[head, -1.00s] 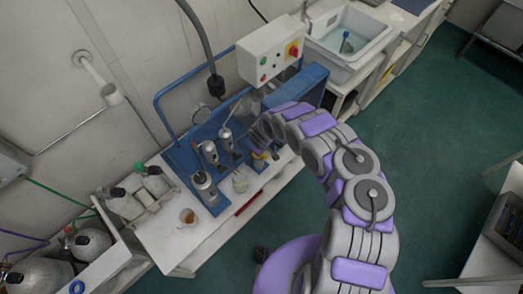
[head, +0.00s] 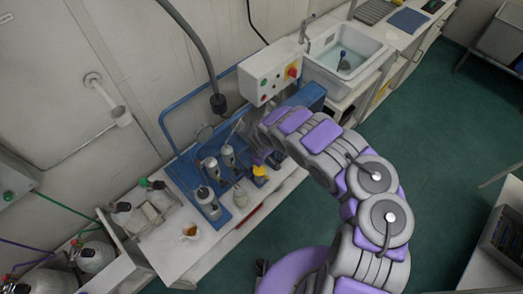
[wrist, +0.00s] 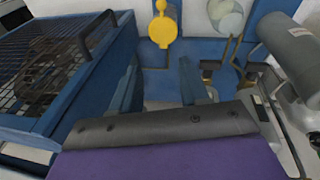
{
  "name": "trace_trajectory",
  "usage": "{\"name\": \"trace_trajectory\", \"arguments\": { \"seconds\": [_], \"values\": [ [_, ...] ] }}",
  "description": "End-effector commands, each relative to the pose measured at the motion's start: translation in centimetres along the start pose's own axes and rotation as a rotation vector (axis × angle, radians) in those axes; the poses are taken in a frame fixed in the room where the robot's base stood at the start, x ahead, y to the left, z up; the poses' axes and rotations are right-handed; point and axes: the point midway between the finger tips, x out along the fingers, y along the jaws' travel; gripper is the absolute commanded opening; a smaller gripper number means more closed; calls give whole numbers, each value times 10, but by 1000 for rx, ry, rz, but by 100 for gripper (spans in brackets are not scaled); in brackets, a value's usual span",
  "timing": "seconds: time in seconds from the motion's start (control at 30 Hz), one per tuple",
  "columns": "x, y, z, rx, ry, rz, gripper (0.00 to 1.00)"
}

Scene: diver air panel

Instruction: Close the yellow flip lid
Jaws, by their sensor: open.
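The yellow flip lid (head: 260,171) sits at the front of the blue panel bench, just below my gripper in the head view. In the wrist view the lid (wrist: 162,27) shows near the top centre as a round yellow disc with a small tab. How far it stands open I cannot tell. My gripper (wrist: 160,82) is open and empty, its fingers apart from the lid, which lies beyond them in the wrist view. In the head view my gripper (head: 262,155) is dark and partly hidden by my arm.
Grey metal cylinders (head: 229,156) stand left of the lid, with a glass jar (head: 240,196) nearby. A blue box with a mesh top (wrist: 45,65) is close on the left in the wrist view. A control box (head: 270,75) hangs above, and a sink (head: 345,55) is behind.

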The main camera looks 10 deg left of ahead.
Motion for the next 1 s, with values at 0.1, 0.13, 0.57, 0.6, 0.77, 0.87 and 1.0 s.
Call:
{"name": "trace_trajectory", "arguments": {
  "seconds": [0.1,0.13,0.57,0.6,0.77,0.87,1.0],
  "values": [
    [-28,4,-1,2,2,5,45],
    [-33,4,-1,0,1,5,45],
    [-60,0,-1,0,-1,0,45],
    [-60,0,-1,0,-1,0,45],
    [-60,0,-1,0,-1,0,45],
    [-60,0,-1,0,-1,0,45],
    [-60,0,-1,0,-1,0,45]
  ]
}}
